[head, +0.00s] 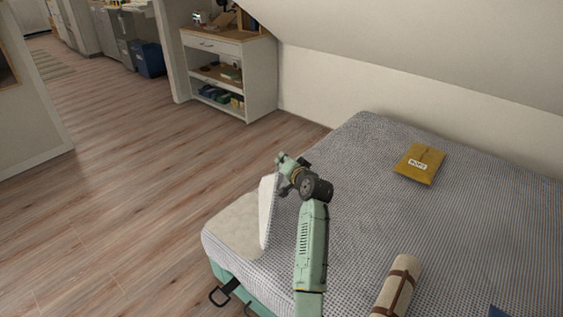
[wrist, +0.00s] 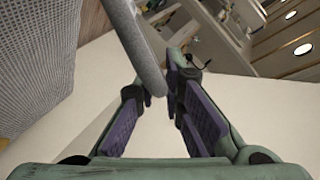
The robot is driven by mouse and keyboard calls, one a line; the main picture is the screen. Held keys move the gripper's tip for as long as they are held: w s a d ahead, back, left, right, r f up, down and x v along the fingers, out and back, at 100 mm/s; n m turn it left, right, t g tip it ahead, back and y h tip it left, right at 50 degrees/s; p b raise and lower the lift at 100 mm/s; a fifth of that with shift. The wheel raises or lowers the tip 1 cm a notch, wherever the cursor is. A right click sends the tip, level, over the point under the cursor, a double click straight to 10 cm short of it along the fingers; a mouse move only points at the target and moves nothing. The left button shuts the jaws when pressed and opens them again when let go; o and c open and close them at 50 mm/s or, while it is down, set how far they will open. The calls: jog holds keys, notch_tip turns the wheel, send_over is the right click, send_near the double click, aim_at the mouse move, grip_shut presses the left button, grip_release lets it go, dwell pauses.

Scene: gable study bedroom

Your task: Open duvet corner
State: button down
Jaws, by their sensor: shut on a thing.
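The duvet (head: 480,225) has a fine grey check and covers most of the bed. Its near-left corner is lifted and folded up, showing a white underside (head: 266,212). Beneath the raised corner, a beige patch of the bed (head: 235,226) is bare. My gripper (head: 279,182) is at the top of the raised fold, above the bed. In the wrist view, the purple-padded fingers of my gripper (wrist: 157,88) meet at the duvet's rounded grey edge (wrist: 138,45). It is shut on the duvet corner; the exact contact is partly hidden in the head view.
A yellow pouch (head: 420,163) and a strapped cream roll (head: 398,288) lie on the duvet. A dark blue item (head: 499,311) shows at the bottom edge. A white shelf unit (head: 228,75) stands behind. The sloped ceiling hangs over the bed's far side. The wooden floor at left is clear.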

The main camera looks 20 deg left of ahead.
jog(key=c, duration=1.7)
grip_release()
jog(key=v, duration=1.2)
